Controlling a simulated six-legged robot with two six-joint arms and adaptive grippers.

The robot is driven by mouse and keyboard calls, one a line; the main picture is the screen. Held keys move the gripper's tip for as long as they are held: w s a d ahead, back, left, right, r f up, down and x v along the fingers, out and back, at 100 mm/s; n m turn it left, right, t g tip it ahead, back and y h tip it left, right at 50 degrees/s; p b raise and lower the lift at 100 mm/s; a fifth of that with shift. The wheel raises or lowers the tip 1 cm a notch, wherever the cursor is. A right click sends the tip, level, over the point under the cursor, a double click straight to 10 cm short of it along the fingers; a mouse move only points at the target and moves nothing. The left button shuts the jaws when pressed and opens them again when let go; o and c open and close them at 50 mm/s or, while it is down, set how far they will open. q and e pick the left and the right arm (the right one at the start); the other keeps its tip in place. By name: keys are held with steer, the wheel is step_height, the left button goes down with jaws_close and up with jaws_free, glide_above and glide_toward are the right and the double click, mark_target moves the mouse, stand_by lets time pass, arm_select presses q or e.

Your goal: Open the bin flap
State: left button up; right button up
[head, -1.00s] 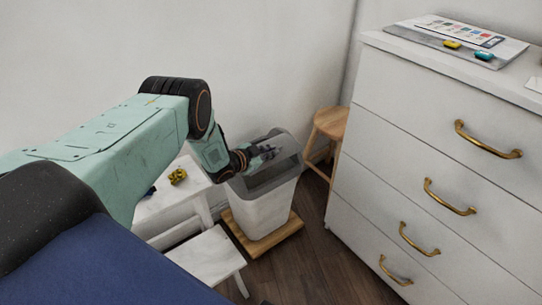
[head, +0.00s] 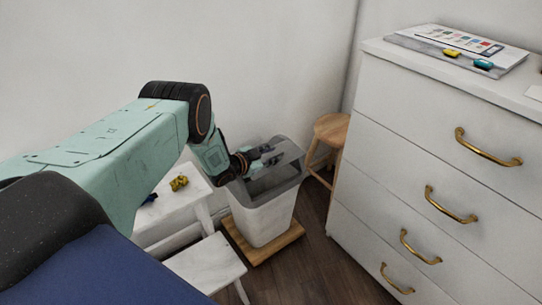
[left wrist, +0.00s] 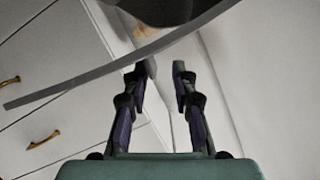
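The bin (head: 264,217) has a pale body and a grey top, and stands on a wooden base. Its grey top (head: 291,176) has a dark opening facing me; the flap's exact angle is hard to tell. My left gripper (head: 277,153) is at the bin's top, with its fingers over the grey part. In the left wrist view its two fingers (left wrist: 163,66) are apart with nothing visible between them. A curved grey edge (left wrist: 75,82), seemingly of the bin top, crosses just beyond the fingertips. I cannot tell whether they touch it. My right gripper is not in view.
A white chest of drawers (head: 400,130) with brass handles stands to the right. A wooden stool (head: 331,128) is behind the bin. A white table (head: 180,205) with a small yellow item (head: 179,183) and a white bench (head: 213,262) stand to the left.

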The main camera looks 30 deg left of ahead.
arm_select(q)
steer(key=shift+s+f, duration=0.1)
steer(key=shift+f, duration=0.05)
steer(key=shift+s+a, duration=0.2)
steer(key=shift+s, duration=0.25)
steer(key=v, duration=1.1)
steer(key=s+d+f+n+g+y+p, duration=0.1)
steer(key=s+d+f+n+g, duration=0.3)
steer(key=s+d, duration=0.3)
steer(key=s+d+f+n+g+y, duration=0.1)
steer(key=s+d+f+n+g, duration=0.3)
steer(key=s, duration=0.4)
steer(key=s+d+r+g+p, duration=0.1)
steer(key=s+d+r+g, duration=0.1)
steer(key=s, duration=0.9)
steer(key=s+d+r+g+y+p, duration=0.1)
steer(key=s+d, duration=0.4)
steer(key=s, duration=0.6)
steer(key=r+g+p, duration=0.1)
steer(key=r+g, duration=0.1)
steer(key=shift+s+d+g+p, duration=0.15)
steer(key=shift+g+p, duration=0.15)
